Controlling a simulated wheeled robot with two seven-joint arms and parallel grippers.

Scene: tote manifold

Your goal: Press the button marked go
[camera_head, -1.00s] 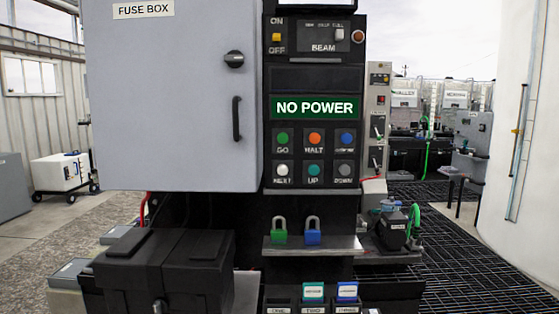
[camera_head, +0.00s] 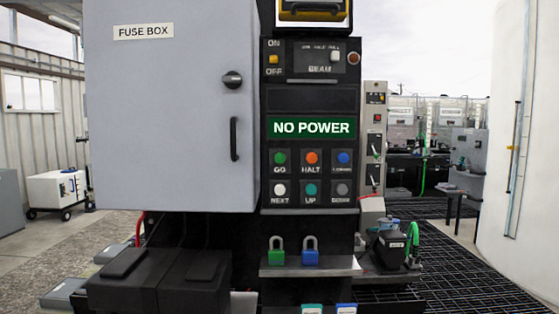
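The green go button (camera_head: 280,158) is at the upper left of a block of buttons on the black control panel (camera_head: 310,98). Its label "GO" is just below it. Beside it are an orange halt button (camera_head: 311,158) and a blue button (camera_head: 344,158) with a label too small to read surely. Below are a white next button (camera_head: 279,189), a teal up button (camera_head: 311,189) and a grey button (camera_head: 344,189). A green sign (camera_head: 311,127) above reads "NO POWER". Neither of my grippers shows in the view.
A closed grey fuse box (camera_head: 175,110) stands left of the panel. A shelf (camera_head: 310,268) below holds a green padlock (camera_head: 276,254) and a blue padlock (camera_head: 310,253). Black bins (camera_head: 160,281) stand at lower left. Grated floor (camera_head: 470,275) lies at right, beside a white tank (camera_head: 520,120).

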